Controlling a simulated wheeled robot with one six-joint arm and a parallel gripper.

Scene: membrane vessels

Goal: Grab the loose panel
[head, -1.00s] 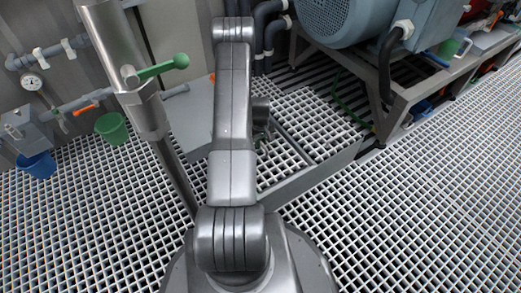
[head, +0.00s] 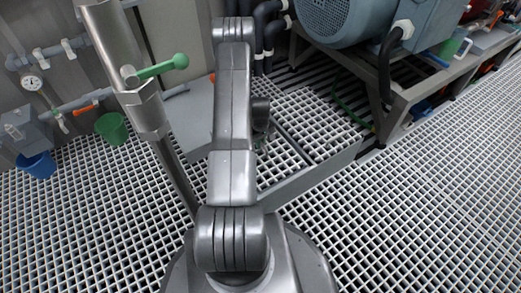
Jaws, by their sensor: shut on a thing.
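The loose panel (head: 284,160) looks like a square-mesh floor grating in the middle of the head view, just right of my arm. A dark seam divides it from the grating to its right. My gripper (head: 262,141) is low beside my forearm, at the left part of this panel. It is small, dark and partly hidden by my arm. It appears shut on the panel's mesh; the fingertips are not clear.
A plain grey edge strip (head: 312,176) borders the panel area in front. A blue motor (head: 338,15) on a metal frame (head: 385,95) stands to the right. A green bucket (head: 112,128) and blue bucket (head: 37,165) stand left. Open grating floor (head: 440,190) lies right.

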